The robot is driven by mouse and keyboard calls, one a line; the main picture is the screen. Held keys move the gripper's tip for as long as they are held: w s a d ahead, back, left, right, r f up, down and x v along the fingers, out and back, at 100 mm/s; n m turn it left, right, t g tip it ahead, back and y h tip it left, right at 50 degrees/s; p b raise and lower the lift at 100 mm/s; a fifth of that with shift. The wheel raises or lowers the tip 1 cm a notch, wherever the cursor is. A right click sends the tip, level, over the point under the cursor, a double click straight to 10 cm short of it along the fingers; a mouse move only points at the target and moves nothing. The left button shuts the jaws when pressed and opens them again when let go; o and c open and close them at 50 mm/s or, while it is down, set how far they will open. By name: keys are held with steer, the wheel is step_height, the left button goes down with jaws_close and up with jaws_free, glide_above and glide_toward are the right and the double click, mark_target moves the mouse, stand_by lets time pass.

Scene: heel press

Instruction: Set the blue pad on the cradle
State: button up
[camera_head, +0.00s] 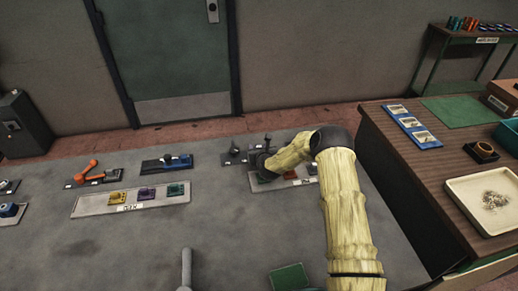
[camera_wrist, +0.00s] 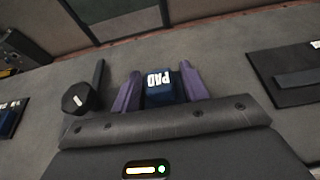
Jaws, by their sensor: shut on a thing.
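In the wrist view the blue pad (camera_wrist: 160,92), with white PAD lettering, sits between the purple fingers of my gripper (camera_wrist: 159,80). The fingers are shut on its two sides. In the head view my gripper (camera_head: 262,160) is at the far part of the grey table, at the end of my yellow arm; the pad cannot be made out there. I cannot tell for sure which fixture is the cradle. A dark flat plate (camera_wrist: 296,78) lies to the right in the wrist view. A small grey fixture (camera_head: 235,155) stands left of my gripper in the head view.
A black upright handle (camera_wrist: 78,98) stands close left of my gripper. A grey tray (camera_head: 98,208) holds yellow, purple and green blocks. A blue-based fixture (camera_head: 167,162) and an orange-handled one (camera_head: 88,174) stand behind it. The table's front middle is mostly clear.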

steer(key=shift+f, duration=0.15)
steer(key=o, duration=1.1)
steer(key=shift+c, duration=0.2)
step_height(320, 180, up, 10)
steer(key=shift+b, duration=0.9)
